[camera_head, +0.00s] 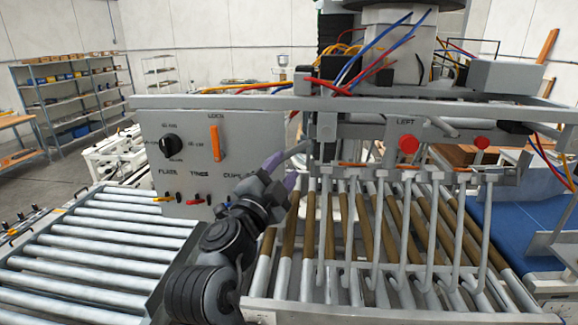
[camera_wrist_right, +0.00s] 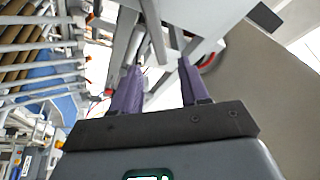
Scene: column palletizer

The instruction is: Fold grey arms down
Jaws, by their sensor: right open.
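Several thin grey arms (camera_head: 403,225) hang from the palletizer head's grey crossbar, in front of brown-and-grey rods, and reach down toward the lower rail in the head view. My right gripper (camera_head: 284,170) has purple fingers and is at the left end of this head, between the control panel and the arms. In the right wrist view, its two purple fingers (camera_wrist_right: 160,85) stand apart. A grey bar (camera_wrist_right: 153,30) shows at the gap between them; I cannot tell whether they touch it. My left gripper is out of view.
A grey control panel (camera_head: 225,135) with a black knob, an orange handle and small coloured levers stands left of the gripper. Red buttons (camera_head: 409,144) sit on the head. A roller conveyor (camera_head: 110,240) lies at lower left. Loose cables (camera_head: 375,55) hang above.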

